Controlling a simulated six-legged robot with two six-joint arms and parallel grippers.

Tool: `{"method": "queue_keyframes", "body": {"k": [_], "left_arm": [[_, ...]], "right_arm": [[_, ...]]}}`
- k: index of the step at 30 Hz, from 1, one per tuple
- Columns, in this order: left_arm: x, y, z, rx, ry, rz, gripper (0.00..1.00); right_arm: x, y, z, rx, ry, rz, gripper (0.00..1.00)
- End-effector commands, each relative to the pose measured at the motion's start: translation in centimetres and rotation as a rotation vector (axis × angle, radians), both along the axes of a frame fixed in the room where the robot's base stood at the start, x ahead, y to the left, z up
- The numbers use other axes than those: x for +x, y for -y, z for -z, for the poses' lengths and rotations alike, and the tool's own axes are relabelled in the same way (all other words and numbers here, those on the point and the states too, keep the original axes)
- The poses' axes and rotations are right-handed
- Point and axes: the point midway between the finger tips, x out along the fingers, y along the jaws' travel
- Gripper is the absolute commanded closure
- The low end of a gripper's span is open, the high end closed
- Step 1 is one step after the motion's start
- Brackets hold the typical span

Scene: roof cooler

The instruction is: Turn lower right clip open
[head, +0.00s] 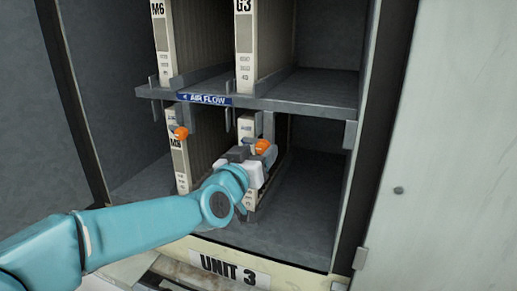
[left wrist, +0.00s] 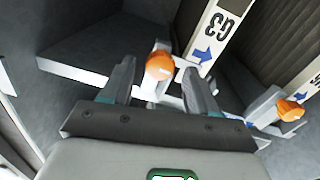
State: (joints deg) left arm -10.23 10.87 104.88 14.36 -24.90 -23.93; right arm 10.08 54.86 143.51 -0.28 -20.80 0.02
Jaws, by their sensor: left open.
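The lower right clip (head: 263,147) is an orange knob at the top front of the lower right filter (head: 246,126). In the left wrist view the orange clip (left wrist: 159,66) sits between the two fingers of my left gripper (left wrist: 158,84), on a pale bracket. A gap shows between the clip and each finger. In the head view my left gripper (head: 246,157) is open at the front of this filter and hides part of it. I cannot tell whether a finger touches the clip. My right gripper is not in view.
The lower left filter has its own orange clip (head: 181,133), also in the left wrist view (left wrist: 290,108). A shelf edge with an AIR FLOW label (head: 205,99) runs above. Two upper filters (head: 164,40) stand over it. The lower bay is free at the right.

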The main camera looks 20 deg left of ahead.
Motion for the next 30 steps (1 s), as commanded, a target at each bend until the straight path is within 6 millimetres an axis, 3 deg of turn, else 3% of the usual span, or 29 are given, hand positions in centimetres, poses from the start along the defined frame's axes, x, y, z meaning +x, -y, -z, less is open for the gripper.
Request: {"method": "queue_keyframes", "body": {"k": [4,12,13,18,30], "left_arm": [[1.15,0.05,0.01,-0.001,-0.001,-0.001,0.40],[1.29,-0.02,0.04,-0.001,0.000,-0.002,0.40],[1.29,-0.02,0.04,-0.001,0.000,-0.002,0.43],[1.27,-0.03,0.03,-0.001,0.000,-0.002,0.96],[1.25,-0.01,-0.18,0.062,0.002,-0.003,0.96]], "right_arm": [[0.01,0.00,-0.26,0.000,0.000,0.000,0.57],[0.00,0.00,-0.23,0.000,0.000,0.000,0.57],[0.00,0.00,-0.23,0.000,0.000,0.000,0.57],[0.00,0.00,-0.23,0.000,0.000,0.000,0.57],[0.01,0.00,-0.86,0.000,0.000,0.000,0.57]]}}
